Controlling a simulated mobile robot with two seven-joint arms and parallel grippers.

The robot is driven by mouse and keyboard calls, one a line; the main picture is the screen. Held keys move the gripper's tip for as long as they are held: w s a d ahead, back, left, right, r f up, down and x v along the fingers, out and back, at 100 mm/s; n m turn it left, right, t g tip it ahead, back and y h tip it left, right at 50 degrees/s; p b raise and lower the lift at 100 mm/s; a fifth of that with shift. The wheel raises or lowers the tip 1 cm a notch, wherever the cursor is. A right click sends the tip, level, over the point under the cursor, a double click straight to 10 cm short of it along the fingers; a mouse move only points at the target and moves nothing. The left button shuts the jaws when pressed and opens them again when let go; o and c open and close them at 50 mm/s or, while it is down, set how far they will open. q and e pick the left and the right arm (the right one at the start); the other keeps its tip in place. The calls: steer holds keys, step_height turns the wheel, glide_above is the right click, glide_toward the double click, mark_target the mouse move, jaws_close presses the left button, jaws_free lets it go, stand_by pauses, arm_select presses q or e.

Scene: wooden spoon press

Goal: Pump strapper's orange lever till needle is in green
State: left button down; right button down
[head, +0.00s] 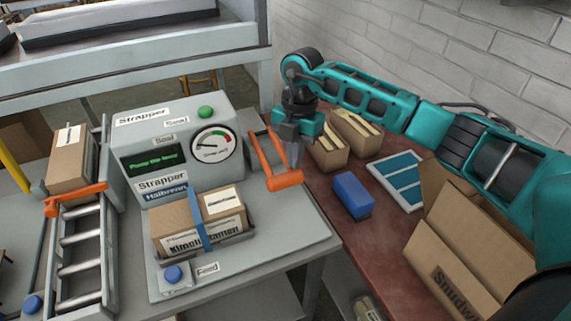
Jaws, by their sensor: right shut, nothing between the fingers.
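The grey strapper (175,130) stands on the left table. Its orange lever (285,180) is on its right side, with two arms and a thick crossbar tilted toward me. The round gauge (213,147) on its front has a coloured scale; the needle is too small to read surely. A green-lit display (153,160) is left of the gauge. My right gripper (294,163) points down at the lever, its shut, empty fingers just above and behind the crossbar. I cannot tell whether they touch it. My left gripper is out of view.
A carton with a blue strap (196,222) sits in front of the strapper, near a blue feed button (173,273). A roller conveyor (80,240) is at left. A blue block (352,194), small boxes (330,152) and an open carton (465,250) lie on the red-brown bench.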

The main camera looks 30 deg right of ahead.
step_height(320, 180, up, 13)
steer(key=d, duration=0.1)
steer(key=shift+w+p, duration=0.3)
steer(key=shift+w, duration=0.05)
steer(key=shift+d+f, duration=0.1)
stand_by(0.6)
stand_by(0.8)
steer(key=s+a+f+p, duration=0.1)
steer(key=p, duration=0.1)
steer(key=s+a+f+p, duration=0.1)
steer(key=a+p, duration=0.1)
steer(key=shift+f+p, duration=0.25)
steer(key=shift+p, duration=0.1)
steer(key=shift+f, duration=0.15)
